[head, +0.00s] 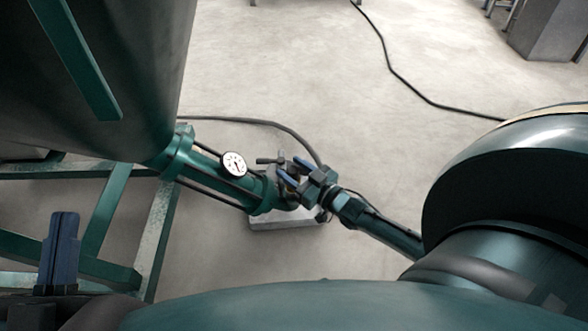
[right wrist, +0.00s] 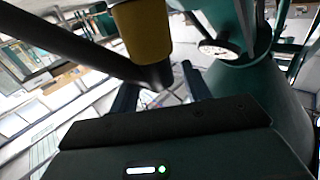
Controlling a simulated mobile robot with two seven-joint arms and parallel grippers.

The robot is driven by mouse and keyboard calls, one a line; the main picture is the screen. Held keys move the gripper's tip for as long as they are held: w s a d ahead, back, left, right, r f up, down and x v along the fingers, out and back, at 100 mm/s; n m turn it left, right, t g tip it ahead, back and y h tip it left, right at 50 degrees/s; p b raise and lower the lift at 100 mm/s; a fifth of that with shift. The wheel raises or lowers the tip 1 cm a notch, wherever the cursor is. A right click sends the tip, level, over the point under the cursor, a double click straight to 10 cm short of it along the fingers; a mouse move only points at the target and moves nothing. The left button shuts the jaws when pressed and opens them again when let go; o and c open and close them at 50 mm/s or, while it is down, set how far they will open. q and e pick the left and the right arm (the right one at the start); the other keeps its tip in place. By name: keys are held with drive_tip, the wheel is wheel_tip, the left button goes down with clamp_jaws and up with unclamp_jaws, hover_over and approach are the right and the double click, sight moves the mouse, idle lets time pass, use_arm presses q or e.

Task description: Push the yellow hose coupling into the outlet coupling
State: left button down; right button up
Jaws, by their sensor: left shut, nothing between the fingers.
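A yellow cylindrical part, apparently the hose coupling (right wrist: 145,32), shows at the top of the right wrist view, with a dark hose or tube (right wrist: 80,42) beside it. In the head view the yellow part is hidden. The outlet end (head: 262,193) of the green pipe lies just left of my right gripper (head: 284,178). My right gripper's blue fingers are apart, with dark parts near them; whether they grip anything is unclear. I cannot tell whether the couplings touch. My left gripper (head: 62,222) is shut and empty at the lower left, away from the pipe.
A round gauge (head: 233,164) sits on the green pipe, which leads to a large tank (head: 100,70). A green frame (head: 150,245) stands below it. A pale block (head: 288,217) is under the pipe end. A black cable (head: 400,82) crosses the otherwise open floor behind.

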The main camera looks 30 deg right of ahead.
use_arm(q)
drive_tip(key=shift+d+f, duration=0.2)
drive_tip(key=shift+f, duration=0.65)
use_arm(e)
drive_tip(key=shift+o, duration=0.4)
drive_tip(key=shift+f, duration=0.25)
use_arm(q)
drive_tip(key=shift+w+r, duration=0.1)
wheel_tip(320, 180, up, 4)
drive_tip(key=m+h, duration=0.2)
use_arm(e)
drive_tip(key=shift+s+r, duration=0.1)
drive_tip(key=shift+s, duration=0.25)
use_arm(q)
drive_tip(key=shift+s+a+f+n+g+y+p, duration=0.15)
drive_tip(key=shift+f+n+g+y+p, duration=0.1)
drive_tip(key=shift+f+n+y+p, duration=0.5)
drive_tip(key=shift+s+d+f+n+g+y+p, duration=0.1)
drive_tip(key=shift+f+n+g+y+p, duration=0.2)
drive_tip(key=shift+f+n+y+p, duration=0.4)
drive_tip(key=shift+s+a+f+n+g+y+p, duration=0.15)
drive_tip(key=shift+f+n+g+y+p, duration=0.15)
drive_tip(key=shift+f+p, duration=0.45)
use_arm(e)
drive_tip(key=v, duration=1.2)
drive_tip(key=shift+s, duration=0.25)
